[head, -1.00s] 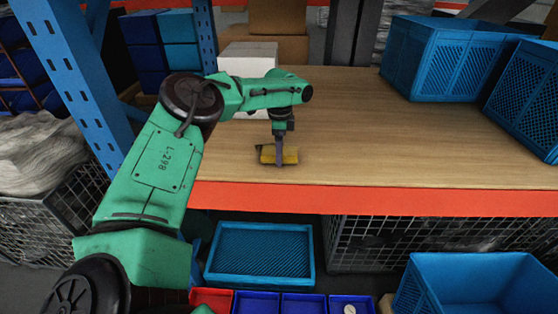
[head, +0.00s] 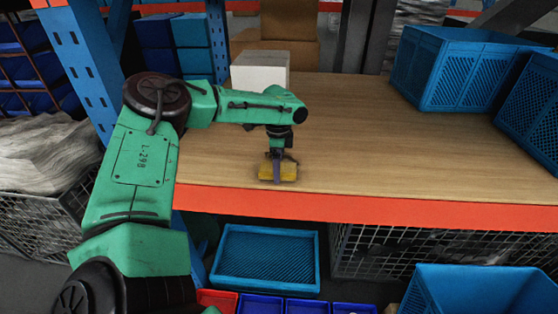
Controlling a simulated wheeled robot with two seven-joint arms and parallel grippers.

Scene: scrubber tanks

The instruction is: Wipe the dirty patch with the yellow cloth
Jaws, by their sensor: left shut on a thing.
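My left gripper (head: 277,180) reaches down over the wooden shelf top near its orange front edge. It is shut on the yellow cloth (head: 290,172), a small folded block at the shelf surface. I cannot tell for sure whether the cloth touches the wood. No dirty patch shows on the bare wood in view; my arm and the cloth cover part of the surface. My right gripper is not in view.
A white box (head: 260,71) stands behind my left arm on the shelf (head: 400,150). Blue crates (head: 455,68) stand at the right. A blue upright post (head: 85,70) is at the left. The middle and right front of the shelf are clear. Blue trays lie below.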

